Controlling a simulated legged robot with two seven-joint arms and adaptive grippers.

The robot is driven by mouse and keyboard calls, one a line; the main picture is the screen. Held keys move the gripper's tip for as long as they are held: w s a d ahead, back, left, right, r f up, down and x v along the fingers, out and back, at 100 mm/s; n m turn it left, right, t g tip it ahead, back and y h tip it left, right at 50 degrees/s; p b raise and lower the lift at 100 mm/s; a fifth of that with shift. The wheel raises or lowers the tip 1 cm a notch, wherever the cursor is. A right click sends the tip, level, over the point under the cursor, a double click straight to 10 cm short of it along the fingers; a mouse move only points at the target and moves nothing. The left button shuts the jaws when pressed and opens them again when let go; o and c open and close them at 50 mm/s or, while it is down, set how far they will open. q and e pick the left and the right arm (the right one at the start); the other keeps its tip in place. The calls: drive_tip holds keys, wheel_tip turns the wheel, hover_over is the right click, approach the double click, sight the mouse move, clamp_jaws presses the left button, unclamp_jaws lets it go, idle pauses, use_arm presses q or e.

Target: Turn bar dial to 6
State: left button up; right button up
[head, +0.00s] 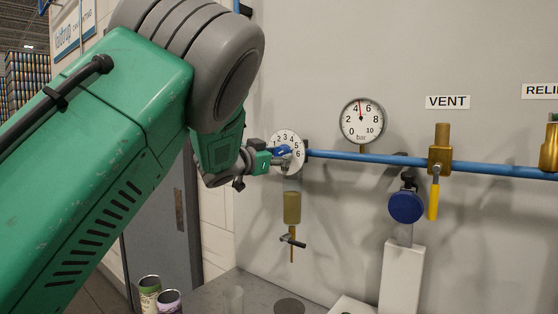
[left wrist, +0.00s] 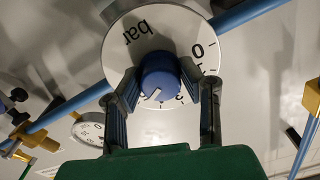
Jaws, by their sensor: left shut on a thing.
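The bar dial (head: 289,138) is a white round plate on the wall with numbers to 6. Its blue knob (head: 283,150) shows partly in the head view. In the left wrist view the dial plate (left wrist: 137,50) appears turned over, with "bar" and 0 legible. My left gripper (head: 273,156) reaches the dial from the left. In the left wrist view its two fingers are shut on the blue knob (left wrist: 158,72), one on each side. The knob's white pointer mark faces lower left there; fingers and knob hide several numbers. My right gripper is not in view.
A pressure gauge (head: 361,120) right of the dial has its red needle near 5. A blue pipe (head: 340,156) runs along the wall to a brass vent valve (head: 440,150) with a yellow handle. Cans (head: 150,293) stand below. My left arm covers the left side.

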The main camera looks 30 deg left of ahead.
use_arm(q)
drive_tip(key=m+b, duration=0.1)
drive_tip(key=m, duration=0.1)
drive_tip(key=m+b, duration=0.1)
drive_tip(key=m, duration=0.1)
drive_tip(key=shift+r+m, duration=0.2)
drive_tip(key=shift+m, duration=0.2)
drive_tip(key=shift+m+b, duration=1.2)
drive_tip(key=shift+m, duration=0.6)
drive_tip(key=shift+f, duration=0.1)
drive_tip(key=o, duration=1.1)
drive_tip(key=shift+w, duration=0.1)
drive_tip(key=shift+w+a+f, duration=0.1)
